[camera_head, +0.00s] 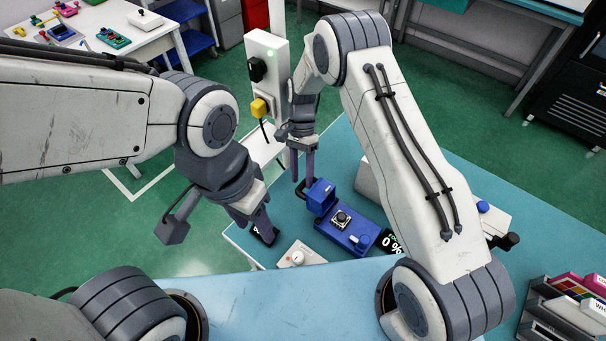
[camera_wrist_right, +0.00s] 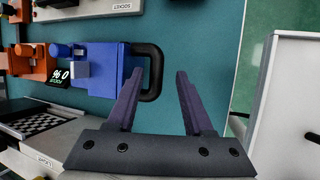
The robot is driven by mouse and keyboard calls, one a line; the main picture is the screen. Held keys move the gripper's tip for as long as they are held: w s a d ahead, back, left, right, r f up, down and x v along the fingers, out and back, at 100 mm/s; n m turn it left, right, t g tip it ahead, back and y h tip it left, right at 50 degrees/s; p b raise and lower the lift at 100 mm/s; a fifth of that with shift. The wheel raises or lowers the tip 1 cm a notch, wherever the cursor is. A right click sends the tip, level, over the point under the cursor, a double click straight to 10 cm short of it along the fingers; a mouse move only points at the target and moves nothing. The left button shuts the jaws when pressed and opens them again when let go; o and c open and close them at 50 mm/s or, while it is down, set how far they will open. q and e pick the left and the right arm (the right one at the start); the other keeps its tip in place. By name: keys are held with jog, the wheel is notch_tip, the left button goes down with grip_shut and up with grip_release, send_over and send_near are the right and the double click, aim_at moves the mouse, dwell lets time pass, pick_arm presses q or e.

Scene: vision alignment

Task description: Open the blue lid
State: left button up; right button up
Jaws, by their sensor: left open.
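The blue lid (camera_head: 321,194) stands raised at the far left end of a blue device (camera_head: 330,231) on the teal table. A square silver and black part (camera_head: 341,217) shows uncovered on the device. In the right wrist view the blue lid (camera_wrist_right: 105,75) has a black handle (camera_wrist_right: 157,70) on its side. My right gripper (camera_head: 302,177) is beside the lid; the right wrist view shows its fingers (camera_wrist_right: 155,88) open, with the handle's end between or just beyond them, contact unclear. My left gripper (camera_head: 262,234) is open, left of the device and apart from it.
A small display (camera_head: 390,243) reading 0% stands right of the device. A white block with a round knob (camera_head: 297,257) lies in front. A white post (camera_head: 266,60) with a yellow plug rises behind. The right wrist view shows orange parts (camera_wrist_right: 35,62) and bare teal table (camera_wrist_right: 200,50).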

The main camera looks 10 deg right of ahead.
aim_at(302, 187)
jog(key=shift+r, duration=0.15)
jog(key=s+d+r+b, duration=0.4)
jog(key=s+d+r, duration=0.3)
jog(key=d+r, duration=0.2)
jog(key=shift+d+r, duration=0.3)
jog(key=shift+r, duration=0.6)
jog(key=s+a+r+n+t, duration=0.3)
jog(key=s+a+n, duration=0.2)
jog(key=s+n, duration=0.3)
jog(key=s+a+r+n+t, duration=0.2)
jog(key=s+a+r+n, duration=0.2)
jog(key=s+n, duration=0.5)
jog(key=shift+a+r+t, duration=0.2)
jog(key=shift+a+t, duration=0.2)
jog(key=shift+a, duration=0.2)
